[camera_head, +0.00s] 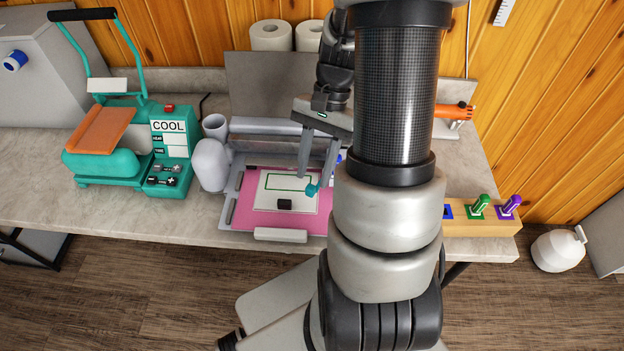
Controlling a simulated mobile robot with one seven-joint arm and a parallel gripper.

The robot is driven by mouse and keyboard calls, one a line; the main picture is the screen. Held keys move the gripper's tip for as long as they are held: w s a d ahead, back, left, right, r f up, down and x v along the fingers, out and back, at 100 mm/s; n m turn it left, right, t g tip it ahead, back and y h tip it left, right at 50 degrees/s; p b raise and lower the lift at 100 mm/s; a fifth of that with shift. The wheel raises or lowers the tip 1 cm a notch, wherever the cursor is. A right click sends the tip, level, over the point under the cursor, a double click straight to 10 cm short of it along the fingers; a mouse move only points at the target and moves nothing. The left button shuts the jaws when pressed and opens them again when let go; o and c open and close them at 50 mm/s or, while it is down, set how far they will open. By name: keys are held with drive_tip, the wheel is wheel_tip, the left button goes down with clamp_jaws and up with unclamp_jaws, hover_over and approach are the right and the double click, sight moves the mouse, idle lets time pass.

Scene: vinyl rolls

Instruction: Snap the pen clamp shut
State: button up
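The cutting machine (270,126) is grey, with a pink mat (247,190) and a white sheet with a green outline (262,203) in front of it. My gripper (312,182) hangs over the right part of the mat with its two fingers apart. A small teal piece (312,190) shows at the fingertips; I cannot tell whether it is touched or which part it is. A bit of blue (338,157) shows beside my arm. I cannot make out the pen clamp for certain; my arm hides the machine's right side.
White rolls (271,36) and an orange tool (455,111) are behind. A black block (284,204) lies on the sheet.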

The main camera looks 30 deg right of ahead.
drive_tip(key=shift+x, duration=1.45)
drive_tip(key=shift+c, duration=0.4)
clamp_jaws()
drive_tip(key=shift+s+n, duration=0.1)
drive_tip(key=shift+n, duration=0.2)
drive_tip(key=s+d+n+g+h+p, duration=0.1)
drive_tip(key=d+n+h, duration=0.4)
drive_tip(key=n, duration=1.1)
drive_tip(key=shift+s+d+g+h+p, duration=0.3)
drive_tip(key=shift+s+d+h+p, duration=0.2)
drive_tip(key=shift+s, duration=0.2)
drive_tip(key=shift+d, duration=0.1)
